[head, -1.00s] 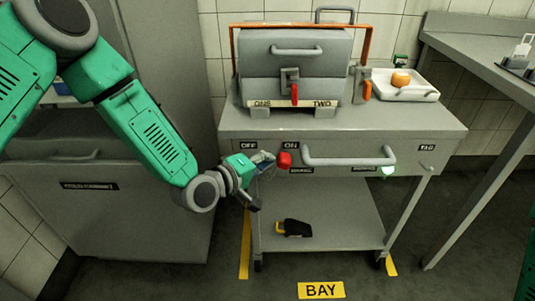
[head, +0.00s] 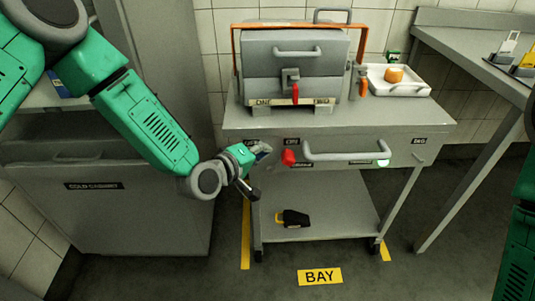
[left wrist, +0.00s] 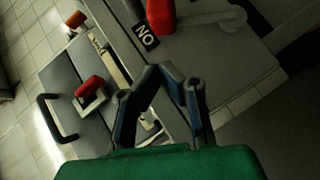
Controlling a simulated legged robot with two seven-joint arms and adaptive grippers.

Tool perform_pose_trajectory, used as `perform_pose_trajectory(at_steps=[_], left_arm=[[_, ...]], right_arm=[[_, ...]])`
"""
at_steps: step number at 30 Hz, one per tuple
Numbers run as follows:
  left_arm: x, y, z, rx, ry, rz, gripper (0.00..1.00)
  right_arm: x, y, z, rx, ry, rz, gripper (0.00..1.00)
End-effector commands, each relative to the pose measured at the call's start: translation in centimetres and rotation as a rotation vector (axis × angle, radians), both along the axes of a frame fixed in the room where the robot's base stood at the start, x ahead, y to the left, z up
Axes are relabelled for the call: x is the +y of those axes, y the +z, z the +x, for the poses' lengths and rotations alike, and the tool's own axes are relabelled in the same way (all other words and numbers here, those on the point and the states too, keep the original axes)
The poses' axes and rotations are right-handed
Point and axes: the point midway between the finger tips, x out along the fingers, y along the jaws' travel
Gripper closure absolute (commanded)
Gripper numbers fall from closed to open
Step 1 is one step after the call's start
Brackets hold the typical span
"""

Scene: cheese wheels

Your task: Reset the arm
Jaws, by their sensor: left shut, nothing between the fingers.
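My left gripper (head: 262,152) is shut and empty in front of the cart's front panel. It is just left of the red knob (head: 289,157) and apart from it, and it partly covers the panel's left label. In the left wrist view the two fingers of the left gripper (left wrist: 160,72) come together with nothing between them. The red knob (left wrist: 160,15) shows there beyond the fingers, beside the ON label (left wrist: 145,36). My right arm shows only as a green strip at the right edge of the head view; its gripper is out of frame.
The grey cart (head: 430,122) carries a press-like machine (head: 293,65) and a white tray (head: 415,90) with an orange piece (head: 394,74). A cart handle (head: 350,155) juts forward. A cold cabinet (head: 120,220) stands left; a steel table (head: 465,45) stands right.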

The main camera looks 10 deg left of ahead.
Motion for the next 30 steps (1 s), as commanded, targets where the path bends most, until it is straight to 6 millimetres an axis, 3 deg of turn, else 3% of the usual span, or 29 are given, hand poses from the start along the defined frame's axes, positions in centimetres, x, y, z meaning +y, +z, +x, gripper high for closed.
perform_pose_trajectory(at_steps=[3, 12, 22, 26, 30], left_arm=[[1.2, 0.8, -2.4, 0.011, 0.002, 0.001, 1.0], [2.9, 2.8, -7.0, 0.007, 0.003, 0.008, 1.0], [4.0, 2.7, -8.3, 0.015, 0.0, 0.01, 1.0], [3.6, -0.4, -10.6, 0.093, -0.05, 0.117, 1.0], [4.1, -6.8, -16.8, 0.277, -0.184, 0.368, 1.0]], right_arm=[[0.0, 0.8, 0.0, -0.001, 0.0, 0.0, 0.57], [-0.1, 1.7, 0.0, -0.001, -0.001, -0.001, 0.57], [0.0, 1.9, 0.0, 0.0, -0.001, -0.001, 0.57], [0.0, 2.0, 0.0, 0.0, 0.0, 0.0, 0.57], [0.0, 2.2, 0.0, 0.0, 0.0, 0.0, 0.57]])
